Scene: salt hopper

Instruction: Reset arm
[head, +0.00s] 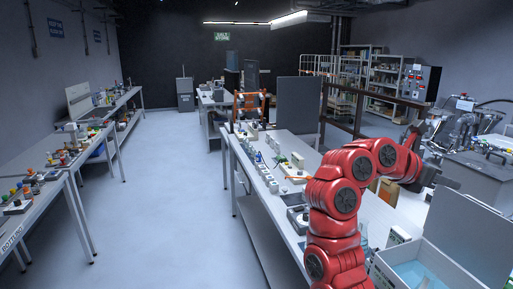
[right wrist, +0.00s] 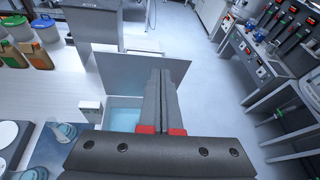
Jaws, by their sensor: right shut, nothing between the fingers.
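My right arm is red and bent over the right end of the long bench (head: 277,210). Its dark right gripper (head: 452,183) points to the right in the head view, held in the air. In the right wrist view the two grey fingers (right wrist: 161,75) lie side by side, closed and empty. Behind them is an open white box with pale blue contents (right wrist: 123,116) and a raised grey lid (right wrist: 120,70). The box also shows at the lower right of the head view (head: 425,272). The fingers overlap the lid in the picture; I see no clear contact. My left gripper is not in view.
Glass beakers (right wrist: 66,131) stand beside the box. A grey upright panel (head: 299,104) rises from the bench. Shelves (head: 352,67) stand at the back. The left aisle floor (head: 165,190) is clear.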

